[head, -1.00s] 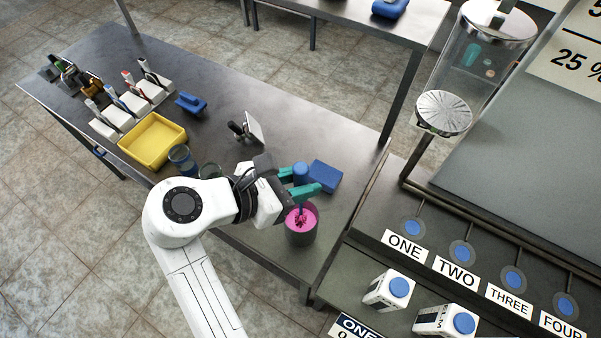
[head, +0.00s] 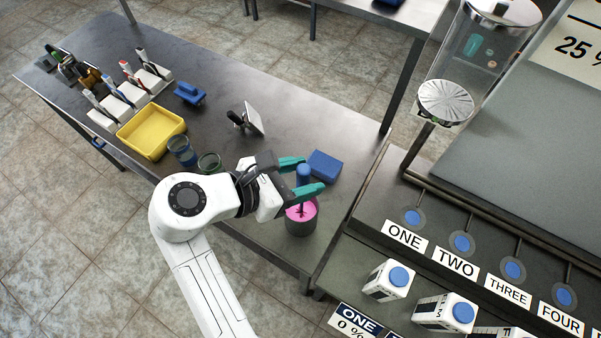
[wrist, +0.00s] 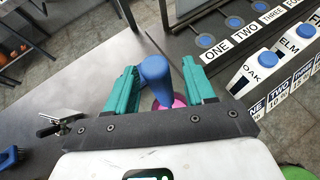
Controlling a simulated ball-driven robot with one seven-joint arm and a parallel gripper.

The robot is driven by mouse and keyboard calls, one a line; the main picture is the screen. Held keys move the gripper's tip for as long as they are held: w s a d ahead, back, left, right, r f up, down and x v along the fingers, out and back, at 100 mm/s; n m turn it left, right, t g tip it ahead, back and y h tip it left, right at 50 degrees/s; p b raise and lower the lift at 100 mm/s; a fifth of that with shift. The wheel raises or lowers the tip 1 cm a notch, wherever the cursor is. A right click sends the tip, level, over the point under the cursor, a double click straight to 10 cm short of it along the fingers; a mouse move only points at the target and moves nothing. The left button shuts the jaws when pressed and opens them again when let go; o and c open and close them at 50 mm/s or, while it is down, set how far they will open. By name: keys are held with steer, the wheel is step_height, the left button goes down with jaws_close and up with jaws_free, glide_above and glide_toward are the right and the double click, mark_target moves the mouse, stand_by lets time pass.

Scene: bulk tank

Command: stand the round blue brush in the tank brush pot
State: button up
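The round blue brush (head: 303,174) stands about upright, with its handle between the fingers of my gripper (head: 304,175). Its lower end reaches into the grey tank brush pot (head: 301,226), which shows pink inside. In the wrist view the blue handle (wrist: 155,72) stands between the two teal fingers (wrist: 160,88), with a clear gap on the right and a narrow one on the left. My gripper is open around the handle. The fingers and handle hide part of the pot's mouth, and the brush's bottom end is hidden.
A blue block (head: 325,167) lies just behind the pot. Glass jars (head: 182,152), a yellow tray (head: 152,133), a blue hand brush (head: 189,93) and a white-bladed scraper (head: 252,119) stand on the steel table. A station with labelled buttons (head: 461,243) is at right.

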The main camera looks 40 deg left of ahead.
steer(key=shift+o, duration=0.3)
steer(key=b+v, duration=0.1)
steer(key=v, duration=0.9)
steer(key=shift+s+r, duration=0.15)
steer(key=shift+s, duration=0.15)
steer(key=shift+a, duration=0.1)
stand_by(0.6)
